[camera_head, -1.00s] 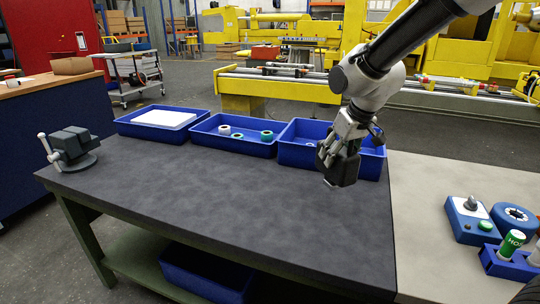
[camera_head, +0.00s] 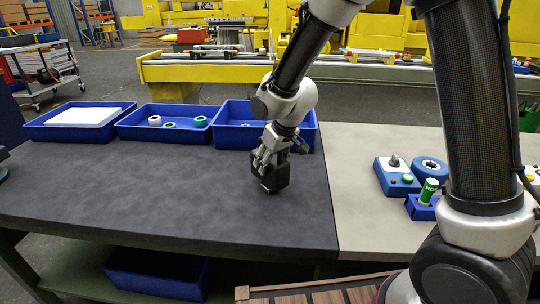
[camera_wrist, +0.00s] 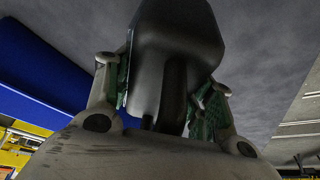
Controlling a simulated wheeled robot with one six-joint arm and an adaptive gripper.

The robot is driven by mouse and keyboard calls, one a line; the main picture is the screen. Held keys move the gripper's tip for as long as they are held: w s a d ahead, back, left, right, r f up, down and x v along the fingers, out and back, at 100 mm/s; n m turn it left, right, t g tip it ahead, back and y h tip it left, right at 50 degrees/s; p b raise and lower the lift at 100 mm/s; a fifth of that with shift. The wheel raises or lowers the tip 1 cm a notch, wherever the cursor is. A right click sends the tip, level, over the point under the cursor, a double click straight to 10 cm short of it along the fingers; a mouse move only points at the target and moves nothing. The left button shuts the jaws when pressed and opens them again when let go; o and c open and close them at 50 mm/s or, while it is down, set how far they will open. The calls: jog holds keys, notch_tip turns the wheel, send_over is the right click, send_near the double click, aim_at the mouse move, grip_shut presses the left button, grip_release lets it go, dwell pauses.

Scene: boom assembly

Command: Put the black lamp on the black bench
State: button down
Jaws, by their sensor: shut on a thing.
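My gripper (camera_head: 268,160) is shut on the black lamp (camera_head: 275,176), a dark blocky piece with rounded edges. In the head view the lamp hangs below the fingers over the right part of the black bench (camera_head: 150,200), in front of the right blue bin. In the wrist view the lamp (camera_wrist: 178,50) sits between the two fingers, with the grey bench top (camera_wrist: 265,50) behind it. I cannot tell whether the lamp touches the bench top. The fingers hide part of the lamp.
Blue bins stand along the bench's back edge: one with a white slab (camera_head: 85,116), one with rolls (camera_head: 160,110), and the right bin (camera_head: 236,125). A pale bench (camera_head: 370,225) adjoins on the right, with a blue switch box (camera_head: 397,178). The dark bench's middle is clear.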

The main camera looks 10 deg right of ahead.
jog(key=shift+f, duration=0.1)
jog(key=c, duration=0.6)
grip_release()
jog(key=shift+o, duration=0.2)
jog(key=v, duration=1.2)
jog(key=s+d+r+m, duration=0.25)
jog(key=d+r, duration=0.25)
jog(key=d, duration=0.5)
jog(key=s+d+r+m+h, duration=0.2)
jog(key=s+d+r+m, duration=0.1)
jog(key=s+d, duration=1.3)
jog(key=s+m, duration=0.1)
jog(key=s, duration=0.2)
jog(key=shift+s+d+h, duration=0.15)
jog(key=shift+d+h, duration=0.15)
jog(key=shift+d, duration=0.05)
jog(key=shift+r, duration=0.1)
